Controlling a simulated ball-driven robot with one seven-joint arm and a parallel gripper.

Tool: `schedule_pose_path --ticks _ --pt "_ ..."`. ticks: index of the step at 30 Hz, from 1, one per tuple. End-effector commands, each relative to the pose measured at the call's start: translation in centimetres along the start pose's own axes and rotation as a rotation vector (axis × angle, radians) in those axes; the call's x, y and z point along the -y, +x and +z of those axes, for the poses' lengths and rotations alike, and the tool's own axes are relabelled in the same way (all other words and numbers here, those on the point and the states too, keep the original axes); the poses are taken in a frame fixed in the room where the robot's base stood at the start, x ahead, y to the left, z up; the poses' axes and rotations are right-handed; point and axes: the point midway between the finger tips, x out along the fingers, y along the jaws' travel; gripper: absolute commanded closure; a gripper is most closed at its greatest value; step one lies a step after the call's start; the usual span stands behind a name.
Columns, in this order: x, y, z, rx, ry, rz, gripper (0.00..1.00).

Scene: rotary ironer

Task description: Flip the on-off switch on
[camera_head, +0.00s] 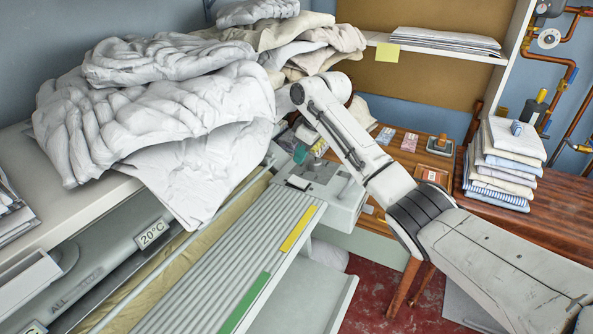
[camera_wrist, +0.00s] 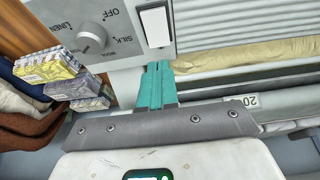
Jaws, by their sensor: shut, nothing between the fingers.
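The on-off switch is a white rocker (camera_wrist: 157,27) in a dark frame on the grey control panel (camera_wrist: 188,32) of the ironer. It also shows small on the panel in the head view (camera_head: 298,183). My gripper (camera_wrist: 158,67) has teal fingers pressed together with nothing between them. In the wrist view the fingertips lie just below the lower edge of the switch; whether they touch it I cannot tell. In the head view my gripper (camera_head: 300,153) hangs beside the panel, behind the switch. Which way the rocker is tipped is not clear.
A round dial (camera_wrist: 91,38) marked OFF, SILK, WOOL and LINEN sits left of the switch. Small labelled packets (camera_wrist: 47,66) lie near the panel's left edge. Piled pale linen (camera_head: 180,95) stands left of my arm. Folded cloths (camera_head: 503,165) stack on the wooden table at right.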

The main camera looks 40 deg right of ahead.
Motion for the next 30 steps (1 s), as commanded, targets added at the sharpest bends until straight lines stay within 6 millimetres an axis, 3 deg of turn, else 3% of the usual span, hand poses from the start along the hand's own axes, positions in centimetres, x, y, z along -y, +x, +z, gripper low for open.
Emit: schedule_pose_path --ticks 6,12,30 --pt "0.0 3.8 0.3 0.004 0.002 -0.001 1.0" --pt "0.0 5.9 0.7 0.002 0.001 -0.002 1.0" --pt "0.0 6.9 0.7 0.001 0.001 0.0 1.0"
